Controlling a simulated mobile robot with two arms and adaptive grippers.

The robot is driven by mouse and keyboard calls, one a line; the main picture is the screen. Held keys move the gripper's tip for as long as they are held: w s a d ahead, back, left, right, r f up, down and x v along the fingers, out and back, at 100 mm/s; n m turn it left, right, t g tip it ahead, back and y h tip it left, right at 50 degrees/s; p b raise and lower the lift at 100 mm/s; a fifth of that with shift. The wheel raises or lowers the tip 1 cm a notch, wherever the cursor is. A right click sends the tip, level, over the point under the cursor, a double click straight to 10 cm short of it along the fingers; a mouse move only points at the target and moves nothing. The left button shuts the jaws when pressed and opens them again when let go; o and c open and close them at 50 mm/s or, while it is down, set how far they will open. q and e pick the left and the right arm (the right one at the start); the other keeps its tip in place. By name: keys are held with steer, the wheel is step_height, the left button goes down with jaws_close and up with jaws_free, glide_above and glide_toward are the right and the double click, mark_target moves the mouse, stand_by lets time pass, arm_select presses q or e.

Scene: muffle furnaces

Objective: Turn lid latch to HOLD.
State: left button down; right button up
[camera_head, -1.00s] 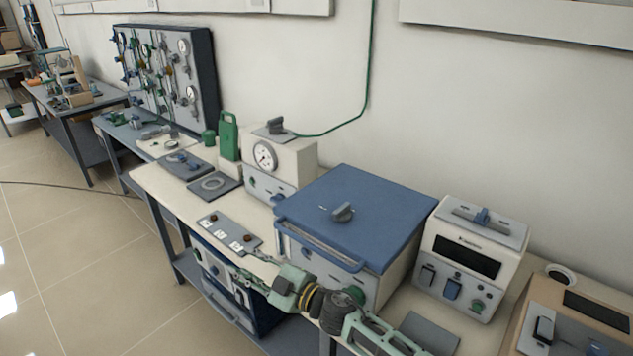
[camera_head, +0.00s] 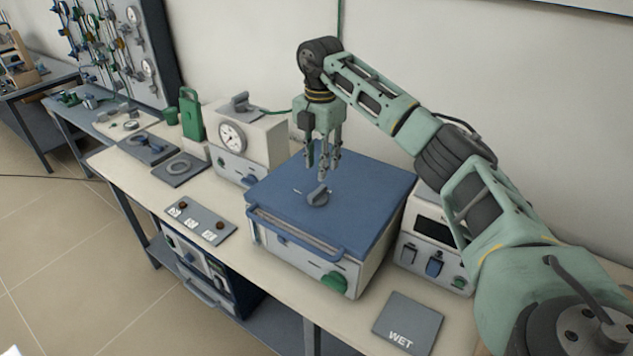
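The lid latch is a small dark grey knob (camera_head: 318,195) on top of the blue lid (camera_head: 370,185) of the furnace box. A faint pale mark lies just left of it; I cannot read it. My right gripper (camera_head: 323,172) hangs from above, pointing down, with its fingertips a little above and behind the knob. Its fingers look spread apart with nothing between them, and I see no contact with the knob. My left gripper is not in view.
A blue handle bar (camera_head: 295,235) runs along the lid's front edge, with a green knob (camera_head: 334,282) below it. A gauge box (camera_head: 262,135) stands left and a switch box (camera_head: 432,228) right. A grey WET plate (camera_head: 408,322) lies front right.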

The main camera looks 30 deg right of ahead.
mark_target(319, 189)
steer(key=shift+s+d+f, duration=0.1)
steer(key=shift+s+f, duration=0.1)
steer(key=shift+f, duration=0.05)
step_height(319, 189, down, 7)
steer(key=shift+w+r+p, duration=0.1)
steer(key=shift+p, duration=1.1)
steer(key=shift+c, duration=0.2)
jaws_close()
